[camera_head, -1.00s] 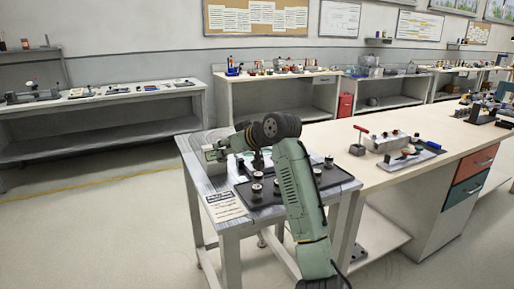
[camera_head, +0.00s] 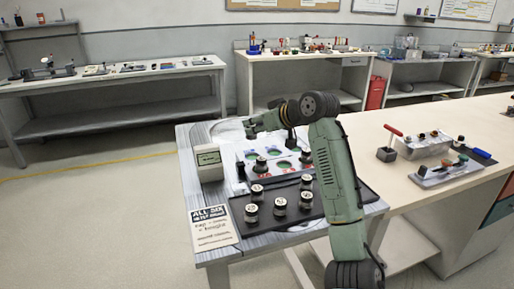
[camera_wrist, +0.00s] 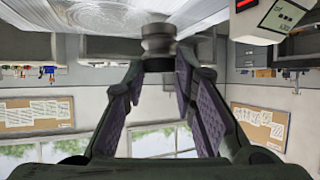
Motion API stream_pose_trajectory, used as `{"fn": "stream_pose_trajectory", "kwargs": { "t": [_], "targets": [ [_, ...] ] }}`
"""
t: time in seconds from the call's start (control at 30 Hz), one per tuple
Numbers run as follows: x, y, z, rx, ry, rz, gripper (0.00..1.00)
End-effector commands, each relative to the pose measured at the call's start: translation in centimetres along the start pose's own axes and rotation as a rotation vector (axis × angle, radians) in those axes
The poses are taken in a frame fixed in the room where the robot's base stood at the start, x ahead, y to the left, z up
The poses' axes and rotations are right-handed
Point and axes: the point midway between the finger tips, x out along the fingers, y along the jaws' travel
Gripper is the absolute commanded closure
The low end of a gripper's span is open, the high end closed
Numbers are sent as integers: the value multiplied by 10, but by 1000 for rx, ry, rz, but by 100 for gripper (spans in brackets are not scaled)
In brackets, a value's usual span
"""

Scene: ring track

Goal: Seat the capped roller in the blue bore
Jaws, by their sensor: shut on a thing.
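My gripper (camera_head: 252,128) reaches left above the back part of the small table in the head view. It is shut on a capped roller (camera_wrist: 158,40), a grey stepped cylinder between the fingertips in the wrist view. The roller is too small to make out in the head view. A pale panel (camera_head: 239,178) with green round spots and red marks lies below and in front of the gripper. Which bore is blue cannot be told. Several pale-topped rollers, one in front (camera_head: 252,213), stand on a black tray (camera_head: 325,215).
A printed sign (camera_head: 212,228) lies at the front left. A long bench (camera_head: 440,205) adjoins on the right, with a red-handled tool (camera_head: 388,145).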

Motion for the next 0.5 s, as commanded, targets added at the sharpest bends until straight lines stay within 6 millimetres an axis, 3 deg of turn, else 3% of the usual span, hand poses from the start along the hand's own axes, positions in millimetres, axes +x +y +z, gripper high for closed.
{"fn": "stream_pose_trajectory", "kwargs": {
  "t": [0.1, 0.5],
  "targets": [
    [8, 0, 17, 2, 1, 1, 100],
    [29, 0, 55, 2, 0, 0, 100]
  ]
}}
